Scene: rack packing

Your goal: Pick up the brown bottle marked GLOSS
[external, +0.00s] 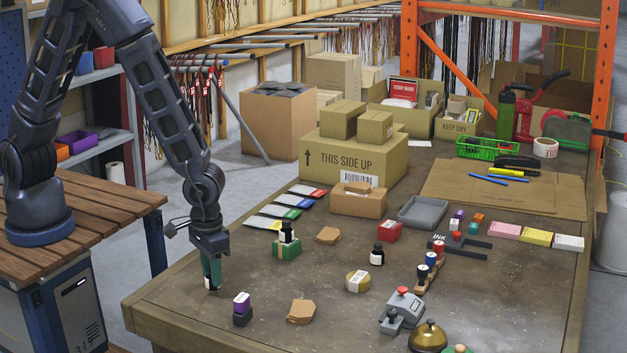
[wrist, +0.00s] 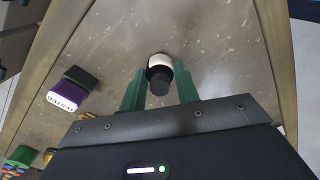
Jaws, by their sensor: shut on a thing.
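My gripper (external: 211,272) is at the left part of the table, pointing down, with its green fingers shut on a small bottle. In the wrist view the bottle (wrist: 159,74) shows a dark cap and a pale band between the two fingers. Its lettering cannot be read and most of its body is hidden. I cannot tell whether its base touches the table.
A purple-and-dark block (external: 242,309) stands close to my gripper, also seen in the wrist view (wrist: 72,91). A green box (external: 286,249) is to the right. Cardboard pieces (external: 301,311), a yellowish roll (external: 358,281) and stamps (external: 427,268) lie farther right. The table's left front corner is clear.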

